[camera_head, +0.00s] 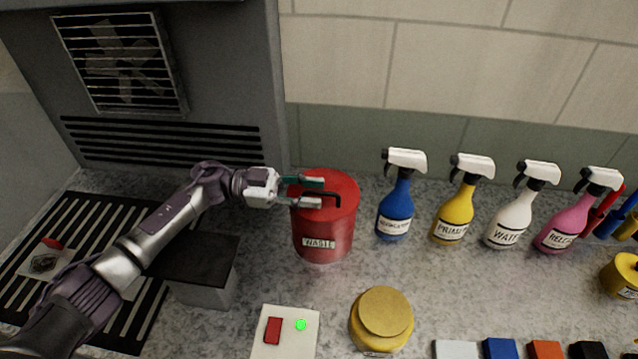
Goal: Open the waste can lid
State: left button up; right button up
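The red waste can (325,235), with a white WASTE label on its front, stands on the counter at the picture's middle. Its red lid (335,187) lies flat on top and looks closed. A dark handle (337,198) sits on the lid. My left gripper (317,192) reaches in from the left over the lid, its two fingers apart, at the left end of the handle. I cannot tell whether the fingers touch the handle. My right gripper is not in view.
Several spray bottles stand right of the can, the blue one (394,208) nearest. A yellow jar (381,318) and a switch panel (285,333) are in front. A grey box (203,275) stands under my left arm. A vented unit (225,60) rises behind.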

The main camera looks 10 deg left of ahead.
pick_arm(q)
jog(key=shift+d, duration=0.95)
grip_shut()
